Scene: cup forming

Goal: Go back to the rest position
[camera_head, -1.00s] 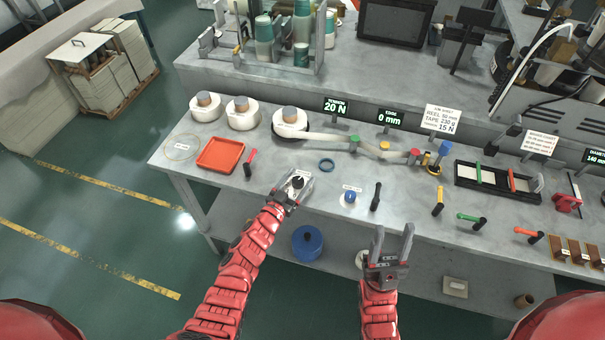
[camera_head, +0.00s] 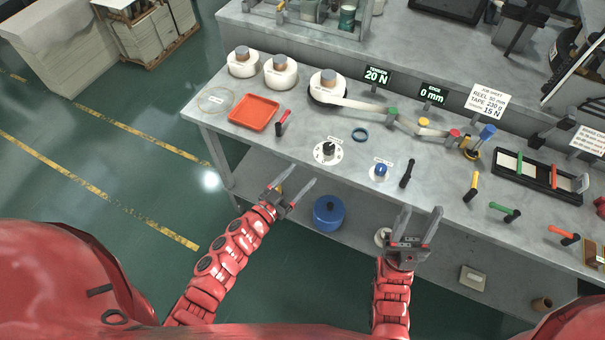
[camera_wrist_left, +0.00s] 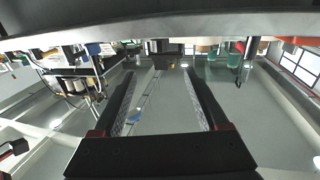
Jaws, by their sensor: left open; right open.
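My left gripper (camera_head: 289,190) is open and empty in the head view, in front of the table's front edge and apart from it. In the left wrist view its two fingers (camera_wrist_left: 160,105) are spread with nothing between them. My right gripper (camera_head: 417,226) is open and empty, further right, also in front of the table's front edge. A white disc with a black knob (camera_head: 328,152) lies on the table beyond my left gripper. A blue-topped knob (camera_head: 380,171) stands on the table beyond my right gripper.
A blue pot (camera_head: 329,212) stands on the shelf below. Green floor (camera_head: 110,170) is clear at left.

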